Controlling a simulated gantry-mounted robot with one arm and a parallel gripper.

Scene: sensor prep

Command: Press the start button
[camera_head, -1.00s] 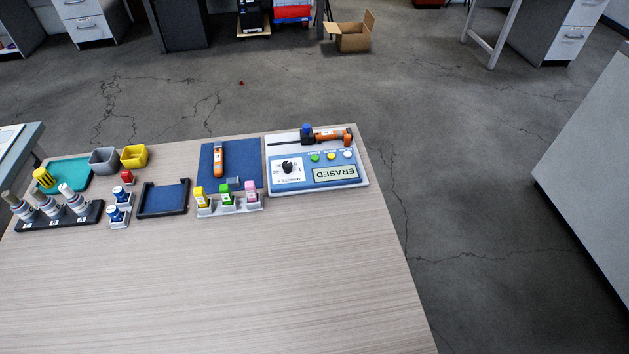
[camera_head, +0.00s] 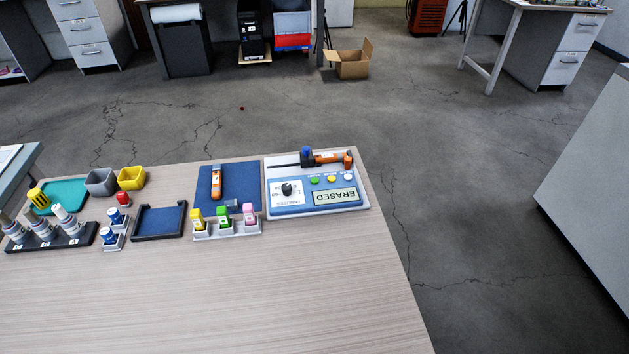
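A white and blue device (camera_head: 286,209) stands at the far right corner of the wooden table. Its panel has a row of a green button (camera_head: 315,180), a yellow button (camera_head: 332,178) and a white button (camera_head: 348,177); I cannot read their labels, so I cannot tell which is the start button. A black dial (camera_head: 287,189) sits left of a display (camera_head: 335,197) reading "ERASED". An orange and black tool (camera_head: 330,158) and a blue knob-like part (camera_head: 306,153) lie along the device's back edge. My gripper is not in view.
Left of the device are a blue mat (camera_head: 240,182) with an orange tool (camera_head: 216,182), a rack (camera_head: 228,230) of colored bottles, a dark tray (camera_head: 159,220), and yellow (camera_head: 131,178) and grey bins (camera_head: 100,182). The table's (camera_head: 230,300) front is clear.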

